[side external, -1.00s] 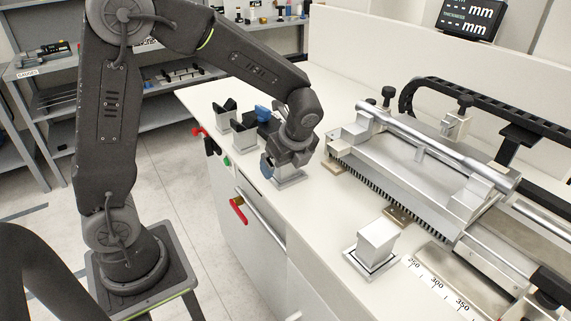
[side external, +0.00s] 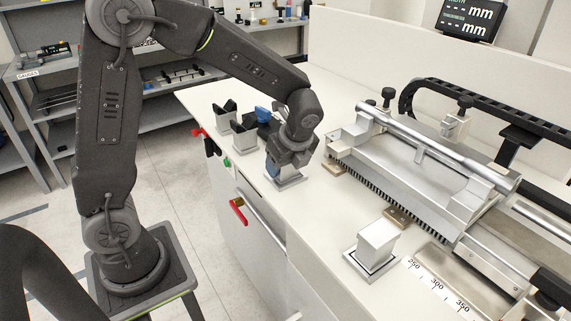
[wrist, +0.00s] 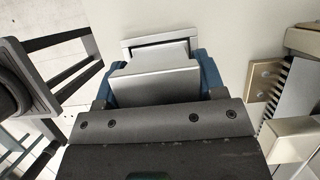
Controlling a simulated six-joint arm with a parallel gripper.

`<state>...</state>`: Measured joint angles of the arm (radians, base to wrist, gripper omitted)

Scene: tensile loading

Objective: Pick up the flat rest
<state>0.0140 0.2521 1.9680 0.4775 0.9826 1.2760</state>
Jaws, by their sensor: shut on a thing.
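A flat rest, a silver block (wrist: 155,84) with a flat top, is between the blue fingers of my gripper (wrist: 158,72) in the wrist view. In the side view my gripper (side external: 284,163) points down and is shut on this flat rest (side external: 287,179), whose lower part shows at the counter. I cannot tell whether it is clear of the surface. A second silver flat rest (side external: 377,241) stands upright on a square base nearer the camera, apart from my gripper.
Two rests with dark V-shaped tops (side external: 244,133) stand behind my gripper at the left. A metal machine bed (side external: 425,165) with a toothed rack fills the right. Red-handled levers (side external: 238,211) stick out from the counter front. The counter (side external: 325,220) between the two flat rests is clear.

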